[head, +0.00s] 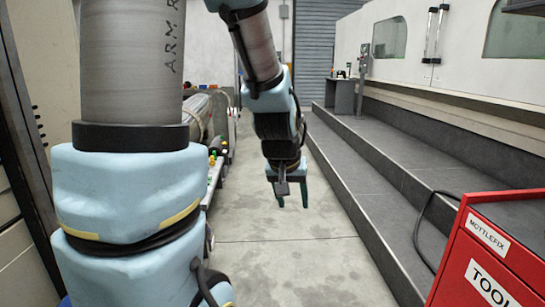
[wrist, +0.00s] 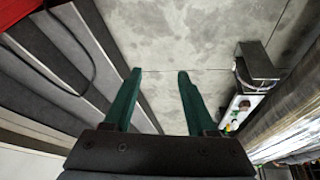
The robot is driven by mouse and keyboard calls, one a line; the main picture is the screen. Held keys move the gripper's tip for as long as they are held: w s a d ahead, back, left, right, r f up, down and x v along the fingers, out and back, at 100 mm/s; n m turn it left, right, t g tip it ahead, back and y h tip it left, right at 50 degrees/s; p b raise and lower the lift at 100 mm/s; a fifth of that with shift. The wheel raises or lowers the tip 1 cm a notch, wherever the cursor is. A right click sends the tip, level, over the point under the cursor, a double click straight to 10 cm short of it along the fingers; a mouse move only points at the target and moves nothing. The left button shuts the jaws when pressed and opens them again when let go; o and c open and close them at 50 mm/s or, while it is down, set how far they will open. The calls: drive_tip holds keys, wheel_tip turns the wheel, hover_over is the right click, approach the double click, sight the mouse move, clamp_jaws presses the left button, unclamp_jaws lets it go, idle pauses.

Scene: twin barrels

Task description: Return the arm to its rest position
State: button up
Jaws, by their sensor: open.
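My gripper (head: 292,205) hangs from my arm near the middle of the head view, above the bare concrete floor. Its two green fingers point down and stand apart. In the wrist view my gripper (wrist: 160,75) shows both green fingers spread, with only floor visible between them. It is open and empty. My arm's large blue and grey links fill the left of the head view. They hide part of the floor and the things behind them.
Grey steps (head: 390,190) run along the right. A red tool cabinet (head: 490,265) stands at the front right, with a dark cable beside it. A long grey cylinder (head: 196,115) lies at the left. The concrete floor (head: 305,260) between is clear.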

drive_tip(key=s+a+f+n+g+y, duration=0.1)
drive_tip(key=s+a+g, duration=0.15)
drive_tip(key=a, duration=0.35)
drive_tip(key=s+a+f+g+y, duration=0.1)
drive_tip(key=s+a, duration=0.3)
drive_tip(key=a, duration=0.2)
wheel_tip(320, 180, up, 17)
drive_tip(key=p, duration=1.7)
drive_tip(key=shift+w+f+t, duration=0.15)
drive_tip(key=shift+t, duration=0.2)
drive_tip(key=shift+c, duration=0.2)
